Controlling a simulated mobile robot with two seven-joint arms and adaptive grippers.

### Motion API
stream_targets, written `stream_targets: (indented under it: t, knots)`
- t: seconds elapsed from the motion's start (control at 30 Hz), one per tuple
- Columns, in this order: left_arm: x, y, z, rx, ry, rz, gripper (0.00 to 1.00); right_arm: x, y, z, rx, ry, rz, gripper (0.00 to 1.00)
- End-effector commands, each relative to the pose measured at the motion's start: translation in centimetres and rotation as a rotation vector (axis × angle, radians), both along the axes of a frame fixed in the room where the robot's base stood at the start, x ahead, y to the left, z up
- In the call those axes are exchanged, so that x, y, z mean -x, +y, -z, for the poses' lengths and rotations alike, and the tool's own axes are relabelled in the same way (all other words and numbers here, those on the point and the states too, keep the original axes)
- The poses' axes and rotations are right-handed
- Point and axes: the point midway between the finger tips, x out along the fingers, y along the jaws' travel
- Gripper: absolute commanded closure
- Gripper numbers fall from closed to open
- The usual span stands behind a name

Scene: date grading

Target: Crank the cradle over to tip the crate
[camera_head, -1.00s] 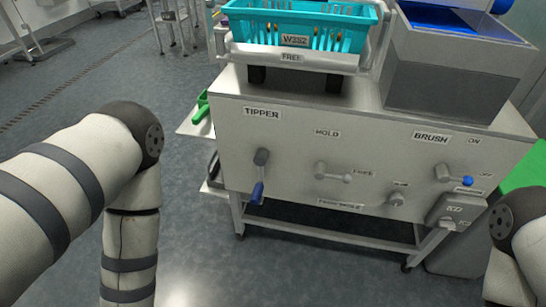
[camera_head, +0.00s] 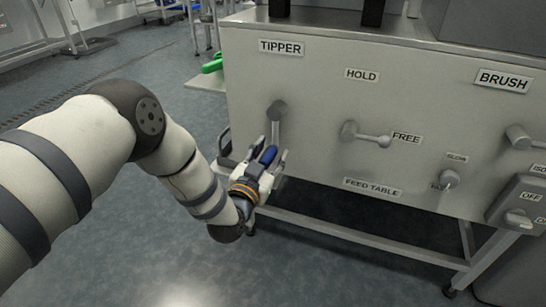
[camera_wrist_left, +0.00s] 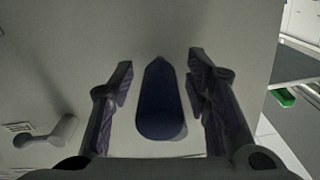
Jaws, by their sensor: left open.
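The tipper crank (camera_head: 277,120) is a grey arm on the front panel under the TIPPER label (camera_head: 282,47). It hangs down and ends in a blue handle (camera_head: 268,155). My left gripper (camera_head: 268,158) is open, with its fingers on either side of the blue handle. In the left wrist view the blue handle (camera_wrist_left: 159,105) stands between the two open fingers, with a gap on both sides. The cradle and the crate are outside the head view now. My right gripper is not in view.
To the right on the panel are the HOLD/FREE lever (camera_head: 368,136), the feed table knob (camera_head: 448,179) and the brush lever (camera_head: 522,138). A switch box (camera_head: 518,205) sticks out at the lower right. A green object (camera_head: 212,66) lies left of the panel.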

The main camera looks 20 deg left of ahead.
Motion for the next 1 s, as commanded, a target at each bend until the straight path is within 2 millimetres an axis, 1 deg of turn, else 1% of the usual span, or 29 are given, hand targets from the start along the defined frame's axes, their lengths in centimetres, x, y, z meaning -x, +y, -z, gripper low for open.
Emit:
stream_targets:
  t: [0.03, 0.13, 0.37, 0.4, 0.47, 0.5, 0.57, 1.0]
  knots:
    - [-0.53, -0.02, 0.28, 0.0, 0.001, 0.0, 0.56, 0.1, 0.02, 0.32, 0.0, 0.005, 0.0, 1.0]
    - [-1.1, -0.06, 0.08, 0.001, 0.001, 0.0, 0.56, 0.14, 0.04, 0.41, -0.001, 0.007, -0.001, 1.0]
    - [-1.17, -0.07, -0.07, 0.001, 0.001, 0.0, 0.56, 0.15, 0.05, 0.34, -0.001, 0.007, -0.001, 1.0]
    - [-1.17, -0.07, -0.06, 0.001, 0.001, 0.0, 0.65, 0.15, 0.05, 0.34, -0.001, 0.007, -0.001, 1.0]
    - [-1.15, -0.07, -0.05, 0.001, 0.001, 0.001, 0.79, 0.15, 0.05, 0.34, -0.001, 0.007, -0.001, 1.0]
    - [-1.15, -0.07, -0.04, 0.001, 0.001, 0.001, 0.88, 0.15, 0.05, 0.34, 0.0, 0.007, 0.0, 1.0]
    - [-1.14, -0.06, -0.03, 0.001, 0.002, 0.001, 1.0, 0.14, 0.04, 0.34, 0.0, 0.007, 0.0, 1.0]
    - [-1.07, -0.44, 0.04, 0.035, 0.005, 0.001, 1.0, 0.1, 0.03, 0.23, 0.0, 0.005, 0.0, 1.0]
